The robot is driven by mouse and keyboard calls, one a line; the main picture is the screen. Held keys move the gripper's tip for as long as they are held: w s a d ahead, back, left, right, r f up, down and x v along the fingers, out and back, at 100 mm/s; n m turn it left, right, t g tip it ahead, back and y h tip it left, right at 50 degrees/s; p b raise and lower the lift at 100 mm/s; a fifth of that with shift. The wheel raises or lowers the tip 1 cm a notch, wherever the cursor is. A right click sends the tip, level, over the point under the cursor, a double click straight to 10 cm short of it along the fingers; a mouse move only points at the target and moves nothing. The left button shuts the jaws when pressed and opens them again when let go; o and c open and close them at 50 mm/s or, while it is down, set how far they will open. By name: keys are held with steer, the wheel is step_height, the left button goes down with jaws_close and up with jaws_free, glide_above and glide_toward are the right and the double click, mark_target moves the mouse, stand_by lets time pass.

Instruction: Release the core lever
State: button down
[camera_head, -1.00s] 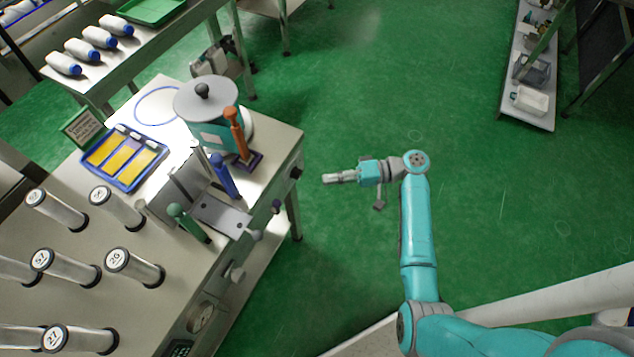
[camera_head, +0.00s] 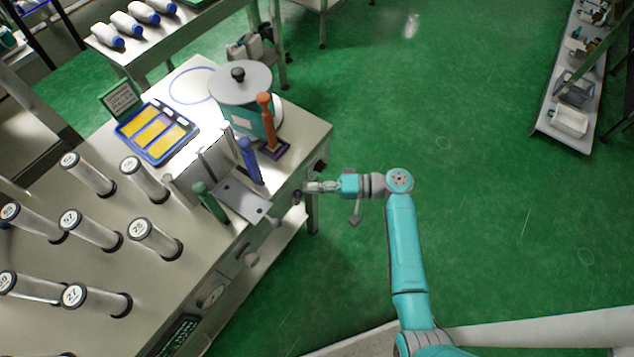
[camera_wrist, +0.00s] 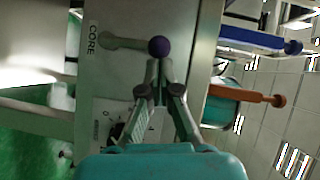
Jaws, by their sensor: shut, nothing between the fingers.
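The core lever (camera_wrist: 125,42) is a grey arm ending in a dark purple ball knob, on the machine's side panel beside a "CORE" label (camera_wrist: 92,39). Its purple knob (camera_head: 297,194) also shows at the table edge in the head view. My gripper (camera_wrist: 160,66) is shut and empty, its fingertips right at the knob in the wrist view. I cannot tell whether they touch. In the head view my gripper (camera_head: 309,187) points left at the knob from the open floor side.
Blue (camera_head: 249,161), green (camera_head: 210,201) and orange (camera_head: 265,117) handles rise from the bench top (camera_head: 302,133). A lidded pot (camera_head: 240,84) stands behind them. Numbered tubes (camera_head: 155,239) stand at the left. Green floor (camera_head: 450,200) to the right is clear.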

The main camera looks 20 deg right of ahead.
steer(key=shift+s+a+r+n+h, duration=0.2)
steer(key=shift+a+n+h, duration=0.1)
steer(key=shift+n, duration=0.2)
stand_by(0.4)
steer(key=shift+s+a+r+n+h, duration=0.15)
steer(key=shift+s+a+n+h, duration=0.25)
steer(key=shift+a+n+h, duration=0.2)
steer(key=shift+s+a+r+n+h, duration=0.15)
steer(key=shift+s+a+n+h, duration=0.25)
steer(key=shift+a+n+h, duration=0.15)
steer(key=n+h, duration=0.1)
steer(key=s+a+n, duration=0.1)
steer(key=a+n+t+h, duration=0.1)
steer(key=shift+s+a+f+h, duration=0.15)
steer(key=shift+s+f+h, duration=0.1)
steer(key=shift+s+h, duration=0.15)
steer(key=shift+s+a+f+n+t+h, duration=0.4)
steer(key=shift+s+a+f+n+h, duration=0.1)
steer(key=shift+a+n+h, duration=0.15)
steer(key=shift+s+a+f+n+t+h, duration=0.35)
steer(key=shift+a+f+n+t+h, duration=0.2)
steer(key=shift+n+h, duration=0.2)
steer(key=shift+s+a+f+n+t+h, duration=0.3)
steer(key=shift+f+n+h, duration=0.15)
steer(key=shift+f+h, duration=0.1)
steer(key=shift+a+f, duration=0.1)
steer(key=shift+f, duration=0.25)
